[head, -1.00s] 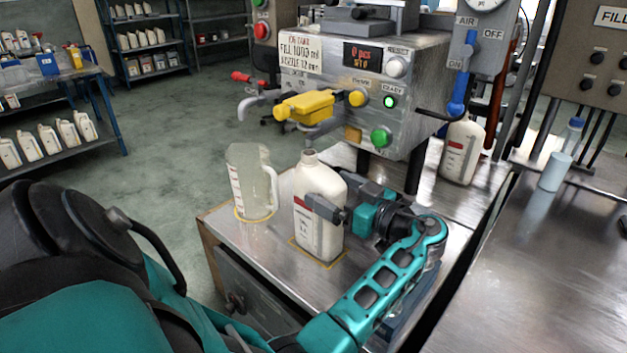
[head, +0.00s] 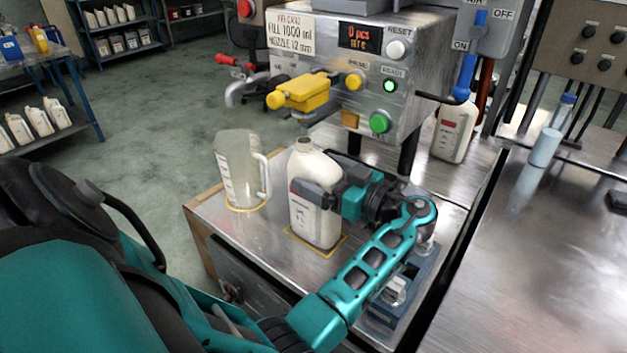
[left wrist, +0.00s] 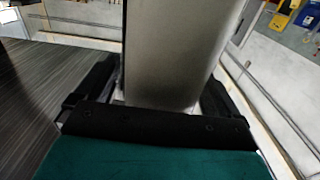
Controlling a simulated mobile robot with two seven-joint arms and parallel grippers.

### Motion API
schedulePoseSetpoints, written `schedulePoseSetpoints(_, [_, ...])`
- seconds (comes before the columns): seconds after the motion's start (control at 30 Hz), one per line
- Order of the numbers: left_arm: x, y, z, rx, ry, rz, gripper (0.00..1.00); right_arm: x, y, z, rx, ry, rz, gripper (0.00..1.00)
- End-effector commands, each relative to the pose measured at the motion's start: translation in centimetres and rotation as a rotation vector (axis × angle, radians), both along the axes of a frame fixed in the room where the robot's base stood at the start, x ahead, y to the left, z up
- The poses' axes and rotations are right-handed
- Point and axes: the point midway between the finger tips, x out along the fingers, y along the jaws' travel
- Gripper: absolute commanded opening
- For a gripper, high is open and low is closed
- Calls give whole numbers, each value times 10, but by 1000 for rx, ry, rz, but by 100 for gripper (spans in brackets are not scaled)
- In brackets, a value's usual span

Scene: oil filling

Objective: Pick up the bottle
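The white bottle (head: 317,225) with a red-and-white label stands upright on the metal bench inside a yellow floor outline. My left gripper (head: 318,193) reaches it from the right, at mid-height, with one dark finger across its near face. The far finger is hidden behind the bottle. In the left wrist view the bottle (left wrist: 170,50) fills the space between the two dark fingers of my left gripper (left wrist: 160,90). A narrow gap shows beside the left finger, so the gripper looks open around the bottle. My right gripper is not in view.
A clear measuring jug (head: 240,175) stands close left of the bottle. The filling machine (head: 385,85), with a yellow valve (head: 303,92), rises behind. Another white bottle (head: 453,132) stands at the back right. The right-hand metal table (head: 530,250) is largely clear.

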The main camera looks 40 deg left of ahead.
Motion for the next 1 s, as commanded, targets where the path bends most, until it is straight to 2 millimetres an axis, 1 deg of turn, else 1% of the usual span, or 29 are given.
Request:
schedulePoseSetpoints(0.03, [0,0,0,0,0,0,92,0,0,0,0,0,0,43])
schedulePoseSetpoints(0.07, [0,0,0,0,0,0,89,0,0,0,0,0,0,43])
schedulePoseSetpoints(0.73, [0,0,0,0,0,0,25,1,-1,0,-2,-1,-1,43])
schedulePoseSetpoints(0.77, [0,0,0,0,-1,0,23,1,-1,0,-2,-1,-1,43])
schedulePoseSetpoints(1.0, [0,1,0,0,-1,0,23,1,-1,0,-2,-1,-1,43])
